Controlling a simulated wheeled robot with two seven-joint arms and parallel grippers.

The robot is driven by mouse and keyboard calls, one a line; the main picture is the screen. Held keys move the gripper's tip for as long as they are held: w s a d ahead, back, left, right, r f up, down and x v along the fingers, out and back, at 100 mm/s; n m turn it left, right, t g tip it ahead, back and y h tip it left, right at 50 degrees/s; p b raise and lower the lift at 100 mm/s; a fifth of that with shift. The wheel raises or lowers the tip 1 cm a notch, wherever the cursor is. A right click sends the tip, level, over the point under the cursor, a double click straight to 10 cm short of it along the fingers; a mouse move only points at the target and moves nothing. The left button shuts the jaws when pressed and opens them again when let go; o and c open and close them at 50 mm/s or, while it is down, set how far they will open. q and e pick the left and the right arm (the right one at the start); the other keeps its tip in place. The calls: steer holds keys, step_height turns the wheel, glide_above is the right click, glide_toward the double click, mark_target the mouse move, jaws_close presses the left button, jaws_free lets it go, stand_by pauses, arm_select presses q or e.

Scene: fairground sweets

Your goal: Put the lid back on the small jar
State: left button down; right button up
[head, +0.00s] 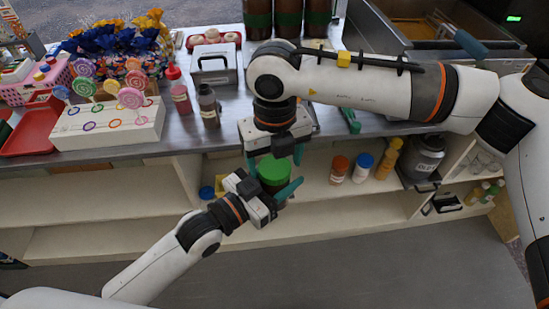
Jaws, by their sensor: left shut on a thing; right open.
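The small jar (270,187) is dark with a green lid (274,168) at its top, in front of the counter's edge. My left gripper (276,190) comes in from the lower left and is shut on the jar's body, which is partly hidden by its fingers. My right gripper (274,160) points down from above. Its teal fingers are spread apart on either side of the green lid, and it is open. The lid looks seated on the jar, but I cannot tell whether any gap lies between them.
The counter carries a lollipop stand (110,130), a red tray (32,130) and sauce bottles (208,105). The shelf below holds an orange-lidded jar (339,168), a blue-lidded jar (362,167), a yellow bottle (388,158) and a grey canister (425,157). The lower left shelf is mostly clear.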

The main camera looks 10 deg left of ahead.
steer(key=shift+s+a, duration=0.15)
steer(key=shift+s, duration=0.05)
steer(key=shift+r, duration=2.3)
steer(key=shift+c, duration=0.4)
steer(key=n, duration=0.4)
steer(key=r+n, duration=0.1)
steer(key=n, duration=0.7)
steer(key=shift+r+n, duration=0.4)
steer(key=n, duration=0.6)
steer(key=shift+r, duration=0.4)
steer(key=n, duration=0.5)
steer(key=shift+r, duration=0.35)
steer(key=shift+f, duration=0.1)
